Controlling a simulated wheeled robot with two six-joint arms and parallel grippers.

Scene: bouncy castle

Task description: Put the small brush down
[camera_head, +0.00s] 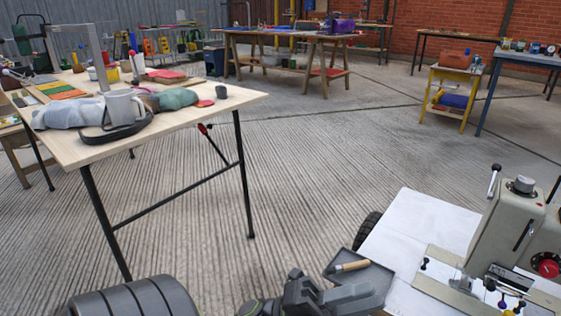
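My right gripper is not in view.
A sewing machine (511,235) stands on the white work surface (425,220) at the right.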

